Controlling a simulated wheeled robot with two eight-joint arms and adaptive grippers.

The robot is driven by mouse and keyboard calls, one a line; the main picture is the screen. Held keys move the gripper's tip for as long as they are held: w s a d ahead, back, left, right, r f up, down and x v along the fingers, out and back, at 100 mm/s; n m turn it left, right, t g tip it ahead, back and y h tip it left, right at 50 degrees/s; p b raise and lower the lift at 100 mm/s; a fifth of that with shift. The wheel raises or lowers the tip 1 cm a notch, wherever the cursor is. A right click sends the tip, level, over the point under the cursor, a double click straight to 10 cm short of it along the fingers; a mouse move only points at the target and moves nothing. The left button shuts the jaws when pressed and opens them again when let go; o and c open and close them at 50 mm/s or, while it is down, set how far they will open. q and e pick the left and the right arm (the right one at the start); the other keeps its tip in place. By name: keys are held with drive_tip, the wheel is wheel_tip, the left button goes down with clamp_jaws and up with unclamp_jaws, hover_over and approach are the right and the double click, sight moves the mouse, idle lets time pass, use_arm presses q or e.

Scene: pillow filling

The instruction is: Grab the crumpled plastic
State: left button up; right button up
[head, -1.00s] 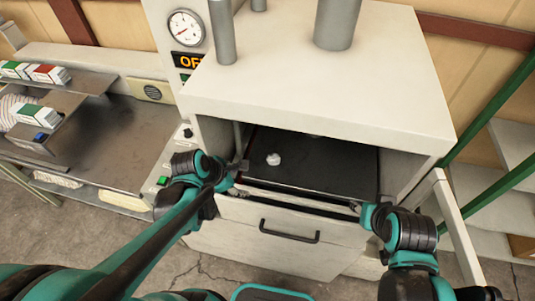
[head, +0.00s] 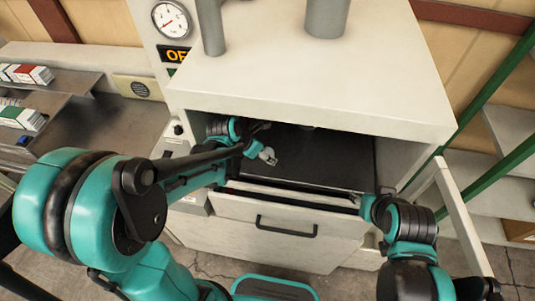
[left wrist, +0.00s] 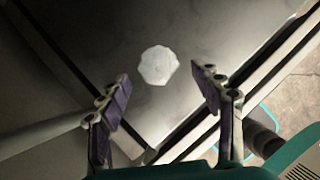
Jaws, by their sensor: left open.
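The crumpled plastic (head: 268,157) is a small white lump on the dark tray inside the machine's opening. In the left wrist view the crumpled plastic (left wrist: 158,65) lies ahead of and between my left gripper's spread fingers, touching neither. My left gripper (left wrist: 160,85) is open and empty. In the head view my left gripper (head: 258,138) is inside the opening, close beside the plastic and partly hidden by its own arm. My right gripper (head: 356,198) is at the right end of the drawer's top edge; its fingers are too small to read.
The white machine top (head: 310,85) overhangs the opening. The dark tray (head: 335,160) is clear to the right of the plastic. A drawer front with a black handle (head: 286,228) is below. Shelves with small boxes (head: 25,75) stand at the left.

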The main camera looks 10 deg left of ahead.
use_arm(q)
drive_tip(key=shift+w+d+f, duration=0.2)
drive_tip(key=shift+w+d, duration=0.15)
drive_tip(key=shift+w, duration=0.2)
drive_tip(key=shift+w+d+f, duration=0.2)
drive_tip(key=shift+w+d, duration=0.1)
drive_tip(key=shift+w, duration=0.2)
drive_tip(key=shift+f+b, duration=0.2)
drive_tip(key=shift+b, duration=0.1)
drive_tip(key=c, duration=0.8)
drive_tip(key=shift+r, duration=0.1)
